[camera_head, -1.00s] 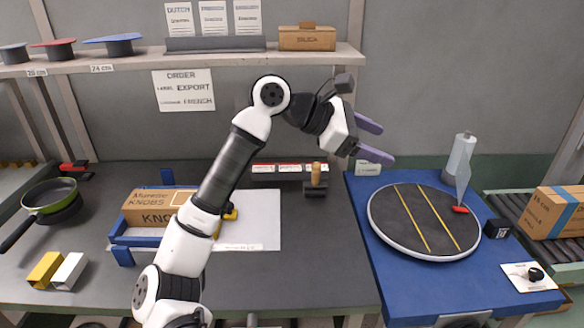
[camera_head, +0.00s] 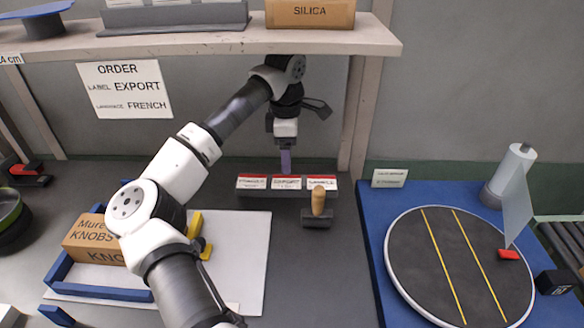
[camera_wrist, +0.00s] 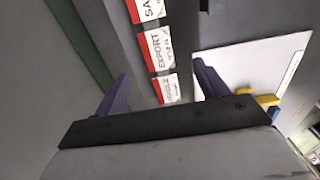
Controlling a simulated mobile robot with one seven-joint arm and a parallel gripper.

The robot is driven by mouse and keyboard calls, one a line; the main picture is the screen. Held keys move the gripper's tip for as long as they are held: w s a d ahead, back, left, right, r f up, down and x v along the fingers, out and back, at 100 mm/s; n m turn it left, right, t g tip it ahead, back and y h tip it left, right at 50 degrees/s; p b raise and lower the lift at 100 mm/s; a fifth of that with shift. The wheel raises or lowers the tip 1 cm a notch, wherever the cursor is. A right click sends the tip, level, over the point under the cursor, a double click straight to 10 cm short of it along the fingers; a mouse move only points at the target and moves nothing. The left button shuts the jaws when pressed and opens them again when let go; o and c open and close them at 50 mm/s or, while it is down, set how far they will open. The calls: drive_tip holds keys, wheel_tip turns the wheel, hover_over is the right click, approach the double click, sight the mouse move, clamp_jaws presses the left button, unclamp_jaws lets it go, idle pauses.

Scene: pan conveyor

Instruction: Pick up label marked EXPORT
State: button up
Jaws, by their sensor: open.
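The EXPORT label (camera_head: 286,183) is a white card with a red top edge, in the middle of three cards in a dark holder (camera_head: 252,192) on the bench. It also shows in the wrist view (camera_wrist: 157,50), its word readable. A card (camera_head: 251,183) stands on its left and another (camera_head: 321,182) on its right, partly behind a wooden-handled stamp. My gripper (camera_head: 286,162) points down just above and behind the EXPORT label in the head view. In the wrist view its two purple fingers (camera_wrist: 160,92) are wide apart and empty, with the cards between and beyond them.
A wooden-handled stamp (camera_head: 318,205) stands close in front of the right card. The shelf (camera_head: 220,45) runs above my gripper. A white sheet (camera_head: 240,250) lies in front, beside the knobs box (camera_head: 92,238). A round turntable (camera_head: 455,265) is at right.

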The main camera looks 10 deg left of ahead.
sight(287, 182)
drive_tip(key=shift+w+a, duration=0.1)
drive_tip(key=shift+w, duration=0.2)
drive_tip(key=shift+f, duration=0.25)
wheel_tip(287, 182, down, 2)
drive_tip(key=shift+s+f+p, duration=0.15)
drive_tip(key=shift+p, duration=0.5)
wheel_tip(287, 182, down, 3)
drive_tip(key=shift+f+p, duration=0.2)
drive_tip(key=shift+p, duration=0.55)
drive_tip(key=shift+f, duration=0.55)
drive_tip(key=shift+f+b, duration=0.25)
drive_tip(key=shift+b, duration=0.15)
drive_tip(key=c, duration=1)
